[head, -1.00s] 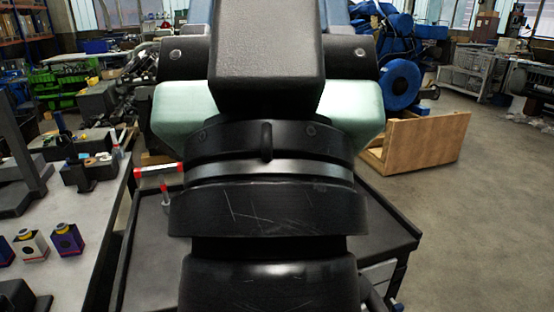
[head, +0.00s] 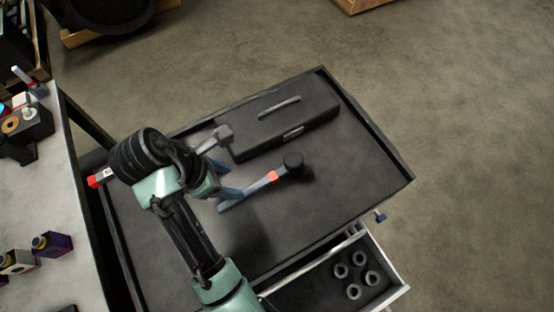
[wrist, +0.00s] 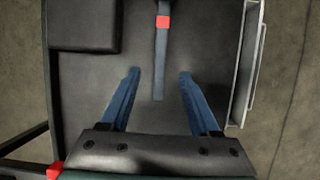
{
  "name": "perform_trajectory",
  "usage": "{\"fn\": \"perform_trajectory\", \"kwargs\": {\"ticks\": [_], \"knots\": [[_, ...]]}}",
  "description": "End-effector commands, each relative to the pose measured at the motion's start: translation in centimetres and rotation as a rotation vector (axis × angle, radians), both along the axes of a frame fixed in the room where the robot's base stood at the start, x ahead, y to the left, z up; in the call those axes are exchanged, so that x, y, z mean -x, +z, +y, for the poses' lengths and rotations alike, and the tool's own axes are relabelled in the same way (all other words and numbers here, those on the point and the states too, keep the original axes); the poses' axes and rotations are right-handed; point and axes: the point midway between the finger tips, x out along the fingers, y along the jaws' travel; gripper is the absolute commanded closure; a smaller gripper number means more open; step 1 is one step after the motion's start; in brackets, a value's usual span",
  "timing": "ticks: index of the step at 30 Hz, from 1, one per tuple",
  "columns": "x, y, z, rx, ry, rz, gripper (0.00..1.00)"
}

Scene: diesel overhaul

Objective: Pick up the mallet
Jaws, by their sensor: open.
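The mallet lies on the black tray of the cart (head: 350,185). Its black head (head: 293,163) points right, and a red band (head: 272,177) marks its grey-blue handle (head: 250,190). In the wrist view the handle (wrist: 162,45) runs down from the top edge, and the mallet head is out of frame. My gripper (head: 226,178) is over the tray at the handle end of the mallet. In the wrist view my gripper (wrist: 159,73) has its blue fingers apart, one on each side of the handle's end. They do not touch the handle, and the height between them is unclear.
A black case (head: 290,115) lies behind the mallet, with a grey-headed hammer (head: 222,135) at its left, partly hidden by my arm. An open drawer (head: 315,293) with several rings sticks out in front. A workbench (head: 45,200) stands left. The tray's right part is clear.

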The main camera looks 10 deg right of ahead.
Motion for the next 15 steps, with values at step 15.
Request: {"fn": "perform_trajectory", "kwargs": {"ticks": [15], "knots": [[-0.4,-6.5,-2.6,0.011,0.013,0.030,0.38]]}}
